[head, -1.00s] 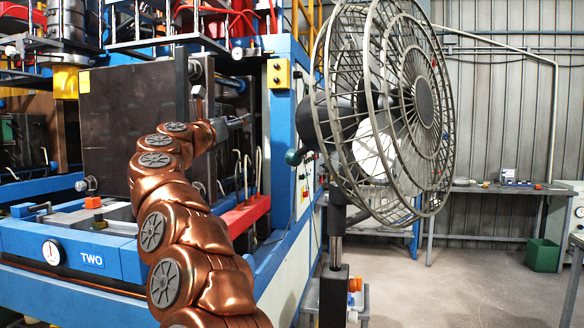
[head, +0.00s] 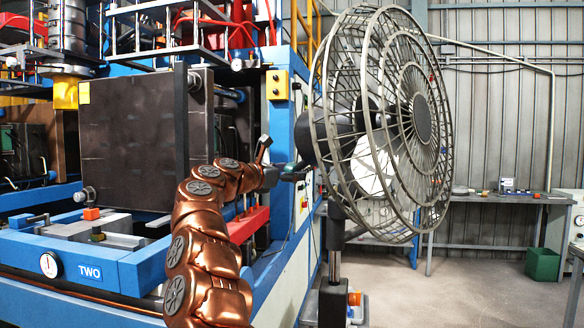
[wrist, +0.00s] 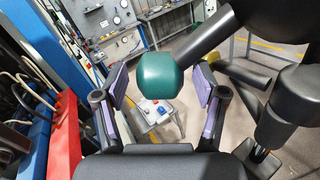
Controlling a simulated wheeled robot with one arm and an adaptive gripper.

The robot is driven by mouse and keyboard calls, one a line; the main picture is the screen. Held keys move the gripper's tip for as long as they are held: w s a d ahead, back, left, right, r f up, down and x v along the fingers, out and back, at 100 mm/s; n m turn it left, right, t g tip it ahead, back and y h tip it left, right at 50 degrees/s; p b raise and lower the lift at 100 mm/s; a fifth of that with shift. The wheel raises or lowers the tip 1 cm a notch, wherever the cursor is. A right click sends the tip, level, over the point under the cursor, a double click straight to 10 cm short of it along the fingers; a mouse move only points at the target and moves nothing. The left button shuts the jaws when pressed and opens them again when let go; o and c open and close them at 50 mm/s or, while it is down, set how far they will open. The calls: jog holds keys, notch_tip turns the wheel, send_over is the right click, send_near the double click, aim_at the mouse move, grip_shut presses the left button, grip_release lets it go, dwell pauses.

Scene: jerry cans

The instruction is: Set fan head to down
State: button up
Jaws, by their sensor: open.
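The grey caged fan head (head: 376,118) stands on a dark pole in the head view and faces right. In the wrist view a dark-green knob (wrist: 163,86) sits on the end of a dark rod running up right to the fan's black housing (wrist: 285,25). My gripper (wrist: 160,78) is open, with one purple-padded finger on each side of the knob and gaps visible on both sides. In the head view my gripper (head: 292,172) is just left of the fan's rear; the knob is hardly visible there.
The blue machine marked TWO (head: 90,268) fills the left, with a red block (head: 248,225) close to my arm. The fan's black pole (wrist: 287,108) stands close right of my gripper.

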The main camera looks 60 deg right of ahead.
jog(key=shift+d, duration=0.4)
grip_shut()
dwell(0.4)
